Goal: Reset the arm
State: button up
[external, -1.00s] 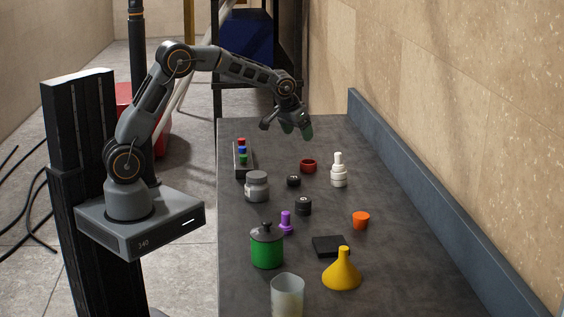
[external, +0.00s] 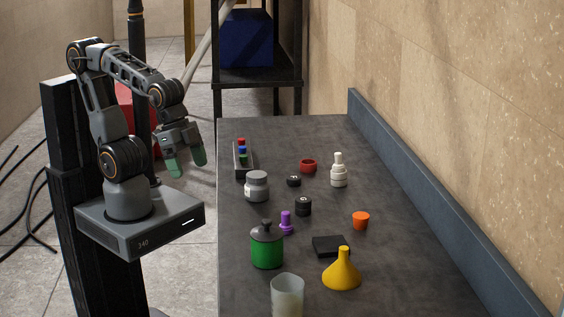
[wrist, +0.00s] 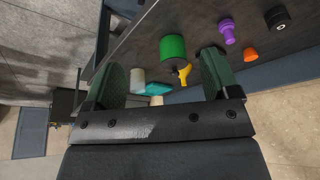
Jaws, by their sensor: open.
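My gripper (external: 186,163) is open and empty in the external view. It hangs above my base, left of the table's edge and clear of the table, with its green fingertips pointing down. My arm is folded back over its base. In the wrist view, my gripper (wrist: 165,78) shows its two green fingers wide apart with nothing held between them.
The dark table (external: 400,275) holds a green lidded pot (external: 267,248), a yellow funnel (external: 342,272), a frosted cup (external: 287,296), a grey jar (external: 257,187), a white stacked piece (external: 338,172), a purple piece (external: 286,223) and an orange cup (external: 361,220). A shelf (external: 262,76) stands behind.

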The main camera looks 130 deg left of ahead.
jog(key=shift+s+d+f+m, duration=0.2)
jog(key=shift+s+d+m, duration=0.05)
jog(key=shift+s+d, duration=0.25)
jog(key=shift+s+d+f+m, duration=0.15)
jog(key=shift+s+d+m, duration=0.1)
jog(key=shift+s+d, duration=0.15)
